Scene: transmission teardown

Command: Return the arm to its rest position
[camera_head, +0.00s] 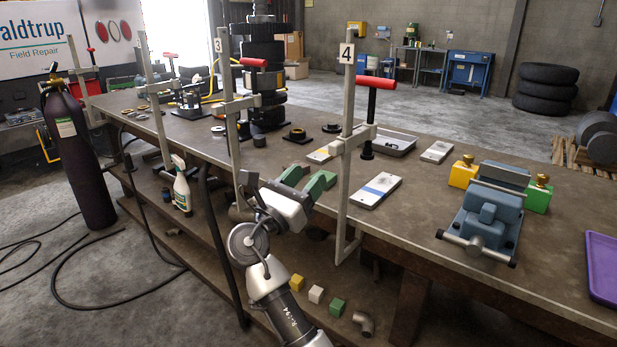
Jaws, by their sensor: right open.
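My right arm comes up from the bottom middle of the head view. My right gripper (308,180) is at the front edge of the long workbench (420,215), with its two green-tipped fingers apart. Nothing shows between the fingers. It lies left of the front upright of the clamp marked 4 (346,150). My left gripper and left arm are out of view.
A blue vise (488,215) stands on the right, between a yellow block (463,173) and a green block (538,196). A purple tray (602,265) is at the right edge. Another clamp (232,130) rises left of my gripper. A dark gas cylinder (75,160) stands far left.

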